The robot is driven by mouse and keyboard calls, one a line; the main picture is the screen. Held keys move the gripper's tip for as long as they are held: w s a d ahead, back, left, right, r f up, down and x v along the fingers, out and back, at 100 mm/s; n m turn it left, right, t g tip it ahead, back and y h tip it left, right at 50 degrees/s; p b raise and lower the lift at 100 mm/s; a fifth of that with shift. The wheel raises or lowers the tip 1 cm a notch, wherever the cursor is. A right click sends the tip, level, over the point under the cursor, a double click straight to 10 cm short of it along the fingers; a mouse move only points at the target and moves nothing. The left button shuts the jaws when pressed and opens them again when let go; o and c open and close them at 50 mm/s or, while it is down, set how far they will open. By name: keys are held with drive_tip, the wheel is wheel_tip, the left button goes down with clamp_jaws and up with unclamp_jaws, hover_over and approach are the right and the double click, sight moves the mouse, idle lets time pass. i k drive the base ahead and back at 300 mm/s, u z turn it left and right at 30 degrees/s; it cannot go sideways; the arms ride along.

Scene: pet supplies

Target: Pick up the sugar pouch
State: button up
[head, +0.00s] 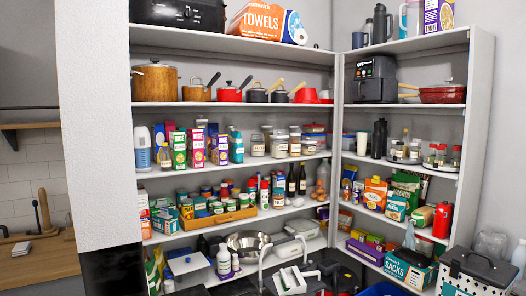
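An orange pouch (375,193) stands upright at the left of this group. A green pouch (405,186) stands to its right, partly hidden by smaller packs in front. I cannot tell which one is the sugar pouch. White and black parts, likely of my own arm, show at the bottom centre, well below and left of these pouches. I cannot make out my gripper's fingertips or anything held.
A corner shelf unit is crowded with pans, jars, boxes and bottles. A red bottle (442,219) stands right of the pouches. A teal box of sacks (409,270) and a black-lidded bin (482,272) are at lower right. A wooden counter (38,258) is at far left.

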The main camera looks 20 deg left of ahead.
sight(236, 150)
drive_tip(key=u, duration=0.3)
drive_tip(key=i, duration=1.95)
drive_tip(key=u, duration=0.7)
drive_tip(key=i, duration=0.6)
drive_tip(key=u, duration=1.1)
drive_tip(key=i, duration=0.8)
drive_tip(key=u, duration=0.55)
